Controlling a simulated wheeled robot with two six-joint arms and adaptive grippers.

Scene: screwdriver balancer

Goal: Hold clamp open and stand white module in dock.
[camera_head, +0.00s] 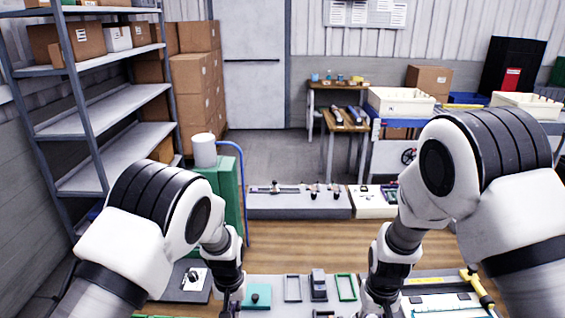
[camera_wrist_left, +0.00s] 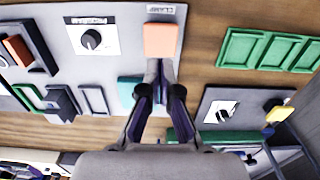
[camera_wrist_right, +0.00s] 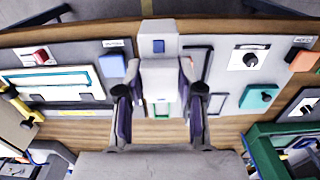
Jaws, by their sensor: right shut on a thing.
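The white module (camera_wrist_right: 159,72), with a blue square on its face, is between the fingers of my right gripper (camera_wrist_right: 159,100), which is shut on it. The module hides part of the panel behind it. My left gripper (camera_wrist_left: 160,66) has its fingertips together and empty, close to the orange pad (camera_wrist_left: 160,40) beside the CLAMP label; I cannot tell whether they touch the pad. In the head view a dark grey block (camera_head: 318,285), possibly the dock, stands between a grey frame (camera_head: 292,288) and a green frame (camera_head: 346,287). Both gripper tips are mostly cut off or hidden there.
A teal pad with a black knob (camera_head: 257,295) lies left of the frames. A panel with a dial (camera_wrist_left: 91,39) is near the orange pad. A green tray (camera_wrist_left: 268,50) lies on the wooden table. A yellow-handled tool (camera_head: 477,286) lies at the right.

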